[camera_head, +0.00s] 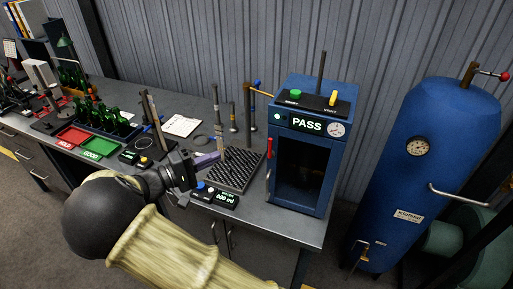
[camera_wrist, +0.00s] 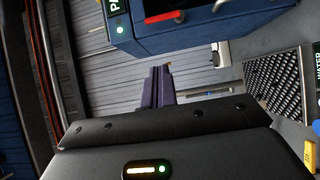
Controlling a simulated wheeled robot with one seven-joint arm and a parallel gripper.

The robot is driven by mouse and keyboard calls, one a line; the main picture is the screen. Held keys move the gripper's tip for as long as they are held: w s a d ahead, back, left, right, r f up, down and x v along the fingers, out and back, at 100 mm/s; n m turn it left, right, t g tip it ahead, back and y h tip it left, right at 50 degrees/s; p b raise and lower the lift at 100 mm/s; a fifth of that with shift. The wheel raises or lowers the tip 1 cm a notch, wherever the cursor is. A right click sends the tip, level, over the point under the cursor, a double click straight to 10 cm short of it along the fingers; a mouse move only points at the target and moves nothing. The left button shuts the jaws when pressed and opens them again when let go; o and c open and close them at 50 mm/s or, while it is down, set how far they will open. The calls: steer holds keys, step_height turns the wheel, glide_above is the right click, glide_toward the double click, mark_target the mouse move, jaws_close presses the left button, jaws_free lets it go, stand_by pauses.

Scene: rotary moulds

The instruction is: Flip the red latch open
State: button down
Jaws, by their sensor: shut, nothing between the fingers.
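A red latch (camera_head: 268,158) stands upright along the left front edge of the blue cabinet (camera_head: 300,206), beside its dark door window.
A black studded mat (camera_head: 236,171) lies between my gripper and the cabinet, with thin upright stands (camera_head: 233,118) behind it. A small display box (camera_head: 222,198) is at the bench's front edge. Green bottles (camera_head: 103,117) stand at left; a blue tank (camera_head: 425,170) is at right.

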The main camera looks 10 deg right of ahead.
steer(key=shift+d, duration=0.1)
steer(key=p, duration=0.5)
glide_toward(271, 147)
steer(key=w+d, duration=0.2)
steer(key=w, duration=0.4)
steer(key=s+d, duration=0.1)
steer(key=s+d+p, duration=0.1)
steer(key=d, duration=0.1)
steer(key=shift+d+r, duration=0.15)
steer(key=shift+s, duration=0.1)
